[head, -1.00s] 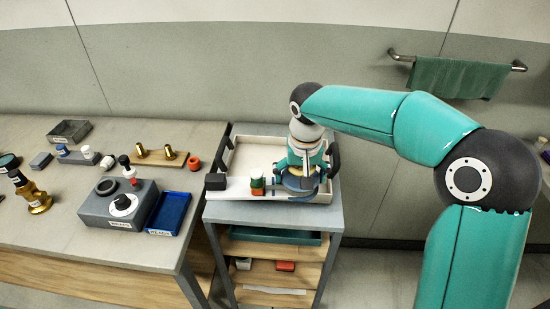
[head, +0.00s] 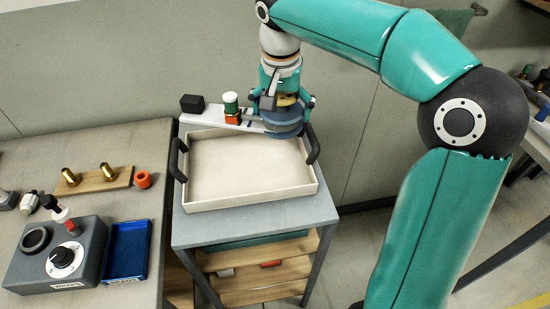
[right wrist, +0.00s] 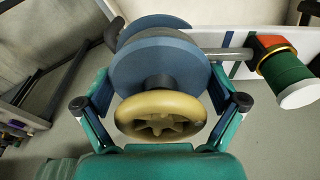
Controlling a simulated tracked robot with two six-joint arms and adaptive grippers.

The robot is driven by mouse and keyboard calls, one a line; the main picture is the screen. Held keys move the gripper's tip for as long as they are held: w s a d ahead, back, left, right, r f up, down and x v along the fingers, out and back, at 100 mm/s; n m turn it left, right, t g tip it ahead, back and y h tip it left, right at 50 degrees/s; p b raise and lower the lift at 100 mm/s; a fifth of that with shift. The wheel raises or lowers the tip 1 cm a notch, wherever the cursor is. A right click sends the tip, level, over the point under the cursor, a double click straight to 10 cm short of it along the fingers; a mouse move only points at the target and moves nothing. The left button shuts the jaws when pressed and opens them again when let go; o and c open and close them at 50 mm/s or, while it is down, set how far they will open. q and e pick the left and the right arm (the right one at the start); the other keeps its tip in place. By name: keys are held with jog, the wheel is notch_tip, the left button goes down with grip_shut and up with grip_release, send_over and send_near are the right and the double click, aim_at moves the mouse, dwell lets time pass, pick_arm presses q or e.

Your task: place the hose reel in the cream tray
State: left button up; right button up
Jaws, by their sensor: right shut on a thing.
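The cream tray (head: 250,197) stands on a grey cart, its inside bare, with a dark handle at each end. My right gripper (head: 285,108) is shut on the hose reel (head: 284,129), which has blue discs and a yellow hub (right wrist: 160,116). The fingers sit on both sides of the yellow hub in the right wrist view (right wrist: 160,110). In the head view the reel overlaps the tray's back right corner. Its height above the tray is unclear, and the gripper partly hides it. My left gripper is not in view.
A white strip (head: 205,118) with a black block (head: 192,103) and a green and orange piece (head: 231,104) runs left from the reel; whether they are joined is unclear. A bench on the left holds a grey box (head: 55,254) and a blue tray (head: 127,251).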

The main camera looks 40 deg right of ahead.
aim_at(280, 126)
notch_tip(280, 126, down, 15)
jog(key=shift+r+b, duration=0.15)
jog(key=shift+b, duration=0.6)
jog(key=o, duration=1.3)
jog(key=shift+s, duration=0.1)
jog(key=r, duration=0.4)
jog(key=a+r+p, duration=0.1)
jog(key=r, duration=0.3)
jog(key=s+r, duration=0.1)
jog(key=r, duration=0.3)
jog(key=shift+a, duration=0.2)
